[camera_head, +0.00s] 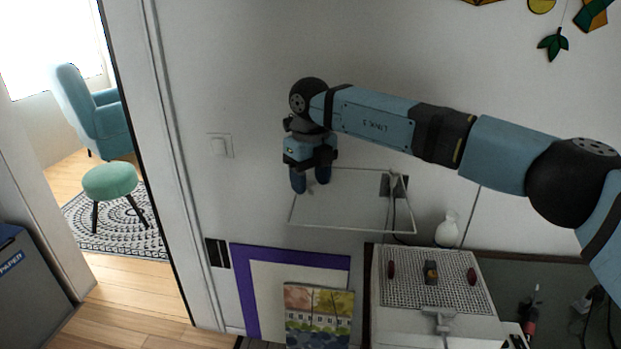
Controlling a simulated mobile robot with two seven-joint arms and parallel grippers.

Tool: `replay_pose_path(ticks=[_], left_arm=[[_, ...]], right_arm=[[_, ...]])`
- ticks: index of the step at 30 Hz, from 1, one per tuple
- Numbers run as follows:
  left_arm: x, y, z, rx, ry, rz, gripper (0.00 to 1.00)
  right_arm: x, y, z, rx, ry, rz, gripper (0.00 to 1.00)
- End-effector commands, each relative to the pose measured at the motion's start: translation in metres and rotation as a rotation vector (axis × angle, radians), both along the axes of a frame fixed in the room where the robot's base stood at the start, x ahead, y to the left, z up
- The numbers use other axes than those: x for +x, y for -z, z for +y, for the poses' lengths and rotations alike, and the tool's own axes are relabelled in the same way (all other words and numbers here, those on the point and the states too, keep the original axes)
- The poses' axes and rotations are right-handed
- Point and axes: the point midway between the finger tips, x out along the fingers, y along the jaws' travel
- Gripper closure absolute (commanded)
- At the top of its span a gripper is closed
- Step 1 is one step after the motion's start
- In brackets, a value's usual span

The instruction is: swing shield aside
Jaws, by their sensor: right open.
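The shield (352,226) is a clear flat panel with a thin pale rim, seen against the white wall. A dark bracket (393,185) with a pale bar is at its right side. My right arm comes in from the right, and its gripper (310,184) points down at the shield's upper left corner. Its two dark fingers are apart with nothing seen between them. They overlap the shield's left edge in the picture; I cannot tell whether they touch it. My left gripper is not in view.
Below the shield is a bench machine with a perforated plate (455,285) and dark red knobs. A white vase (447,230) stands behind it. A purple-edged frame (240,285) and a painting (318,315) lean at the left. A doorway opens at far left.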

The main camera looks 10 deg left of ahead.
Motion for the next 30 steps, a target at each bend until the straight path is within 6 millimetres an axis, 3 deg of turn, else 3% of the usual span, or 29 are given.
replay_pose_path(ticks=[5, 15, 21, 30], left_arm=[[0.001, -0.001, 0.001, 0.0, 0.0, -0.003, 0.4], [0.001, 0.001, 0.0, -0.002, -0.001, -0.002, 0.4], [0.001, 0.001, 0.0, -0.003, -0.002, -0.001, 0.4], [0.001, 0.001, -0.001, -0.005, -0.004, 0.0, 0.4]], right_arm=[[0.001, -0.014, 0.0, 0.001, 0.001, -0.002, 0.48], [0.0, -0.089, 0.0, 0.0, 0.0, -0.003, 0.48], [0.0, -0.124, 0.0, 0.001, 0.001, -0.002, 0.48], [0.0, -0.138, 0.0, 0.0, -0.001, 0.0, 0.48]])
